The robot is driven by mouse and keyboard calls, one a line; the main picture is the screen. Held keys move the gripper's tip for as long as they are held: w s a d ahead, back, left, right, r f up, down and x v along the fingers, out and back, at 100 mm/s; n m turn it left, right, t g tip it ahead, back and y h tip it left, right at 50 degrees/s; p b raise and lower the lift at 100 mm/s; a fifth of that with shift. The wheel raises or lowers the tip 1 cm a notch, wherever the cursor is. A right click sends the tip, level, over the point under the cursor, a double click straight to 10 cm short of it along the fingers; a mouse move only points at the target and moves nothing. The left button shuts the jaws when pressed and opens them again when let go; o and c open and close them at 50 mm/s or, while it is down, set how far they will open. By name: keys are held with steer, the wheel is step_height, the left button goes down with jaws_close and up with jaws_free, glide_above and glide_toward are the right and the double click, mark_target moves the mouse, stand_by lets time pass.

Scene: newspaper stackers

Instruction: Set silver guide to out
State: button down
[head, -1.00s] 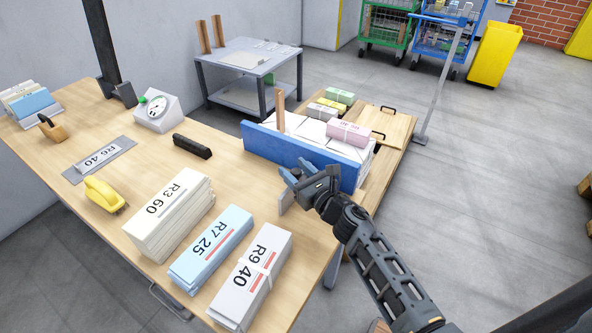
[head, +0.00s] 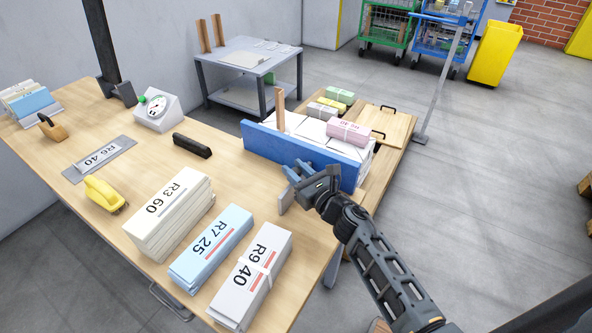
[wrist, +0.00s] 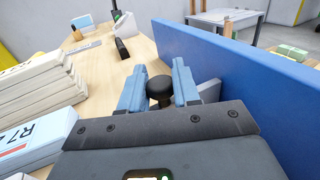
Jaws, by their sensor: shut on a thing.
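My gripper (head: 293,172) is low over the wooden table, close to the near face of a long blue upright board (head: 300,155). In the wrist view my gripper (wrist: 159,72) has its blue fingers on either side of a round black knob (wrist: 160,88) and is shut on it. A silver-grey plate, which looks like the silver guide (head: 285,202), stands on the table just below the fingers. A part of it (wrist: 210,90) shows between the right finger and the blue board in the wrist view. How the knob joins the guide is hidden.
Paper bundles marked R3 60 (head: 168,212), R7 25 (head: 211,248) and R9 40 (head: 250,275) lie left of my arm. A black block (head: 192,145) lies beyond. White stacks and a pink bundle (head: 348,132) are behind the blue board. The table between is clear.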

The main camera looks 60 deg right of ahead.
steer(key=s+b, duration=0.2)
steer(key=s, duration=1.1)
steer(key=shift+s+b, duration=0.3)
steer(key=shift+s, duration=0.1)
steer(key=shift+s+r, duration=0.15)
steer(key=shift+s, duration=0.1)
steer(key=c, duration=0.9)
jaws_free()
steer(key=shift+s, duration=0.1)
steer(key=shift+s+a, duration=0.15)
steer(key=shift+s, duration=0.1)
steer(key=b+v, duration=0.1)
steer(key=v, duration=0.6)
steer(key=shift+b, duration=0.3)
steer(key=shift+s, duration=0.1)
